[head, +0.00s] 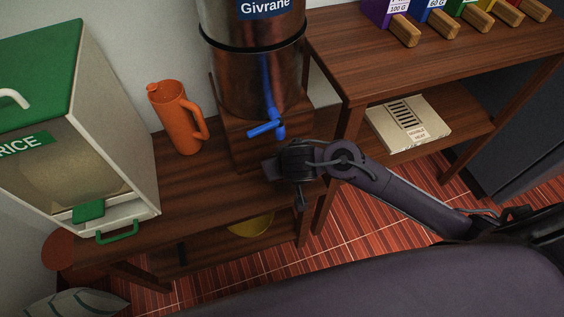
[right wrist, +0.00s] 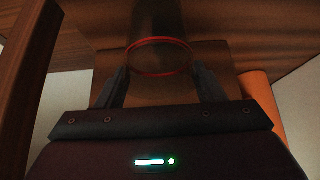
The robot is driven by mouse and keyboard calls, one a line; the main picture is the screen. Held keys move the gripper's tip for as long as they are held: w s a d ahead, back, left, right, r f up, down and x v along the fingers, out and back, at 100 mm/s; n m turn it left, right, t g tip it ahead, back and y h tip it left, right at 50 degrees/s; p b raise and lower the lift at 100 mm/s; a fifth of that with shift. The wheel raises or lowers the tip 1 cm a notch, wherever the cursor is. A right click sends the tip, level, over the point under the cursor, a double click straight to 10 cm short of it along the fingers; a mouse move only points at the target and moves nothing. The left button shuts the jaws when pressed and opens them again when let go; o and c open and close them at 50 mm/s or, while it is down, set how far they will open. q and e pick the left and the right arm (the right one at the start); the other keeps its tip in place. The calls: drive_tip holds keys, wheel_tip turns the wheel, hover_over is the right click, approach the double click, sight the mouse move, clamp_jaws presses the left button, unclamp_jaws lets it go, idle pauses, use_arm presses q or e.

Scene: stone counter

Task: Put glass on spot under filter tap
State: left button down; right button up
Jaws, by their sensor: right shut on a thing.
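The metal filter (head: 250,70) stands on a wooden block at the back of the lower wooden table. Its blue tap (head: 265,128) sticks out at the front. My right gripper (head: 272,170) is just below and in front of the tap. In the right wrist view, the right gripper (right wrist: 163,85) is shut on a clear glass with a red rim (right wrist: 162,74), held between its two fingers. The glass is hidden behind the gripper in the head view. The spot under the tap cannot be clearly made out. My left gripper is not in view.
An orange jug (head: 177,118) stands on the table left of the filter. A green and white rice dispenser (head: 85,130) is further left. A yellow bowl (head: 252,226) sits on the shelf below. A taller wooden table (head: 430,62) is at the right.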

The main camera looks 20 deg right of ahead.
drive_tip(key=shift+f, duration=0.1)
drive_tip(key=shift+f, duration=0.1)
drive_tip(key=o, duration=1.4)
use_arm(q)
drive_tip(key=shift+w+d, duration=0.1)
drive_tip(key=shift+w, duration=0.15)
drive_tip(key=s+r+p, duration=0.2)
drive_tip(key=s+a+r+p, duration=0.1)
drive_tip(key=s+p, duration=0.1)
drive_tip(key=p, duration=0.1)
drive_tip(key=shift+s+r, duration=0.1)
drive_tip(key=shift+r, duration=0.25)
use_arm(e)
drive_tip(key=v, duration=1.2)
drive_tip(key=shift+r, duration=0.2)
